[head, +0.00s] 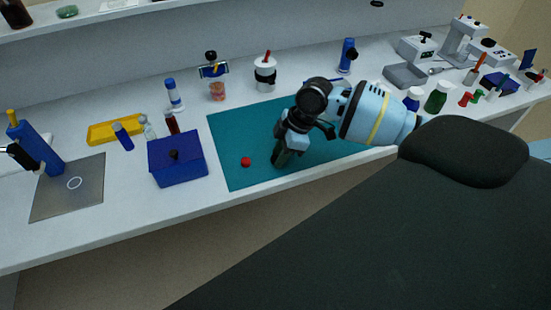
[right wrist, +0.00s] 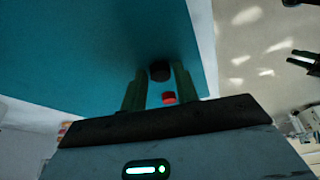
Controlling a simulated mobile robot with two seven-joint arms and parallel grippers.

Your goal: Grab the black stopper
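The black stopper (right wrist: 160,70) shows in the right wrist view as a small dark round thing between the fingertips of my right gripper (right wrist: 160,76). The fingers stand one on each side of it, with narrow gaps; contact is not visible. In the head view my right gripper (head: 285,160) points down over the teal mat (head: 228,130) near its front edge, and the black stopper is hidden there. A red stopper (head: 245,162) lies on the mat to the left of it.
A blue box (head: 180,168) with a dark knob stands left of the mat. A yellow tray (head: 102,132), a grey plate (head: 50,202) and small bottles are farther left and back. A white canister (head: 265,76) stands behind the mat. The mat's left part is mostly clear.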

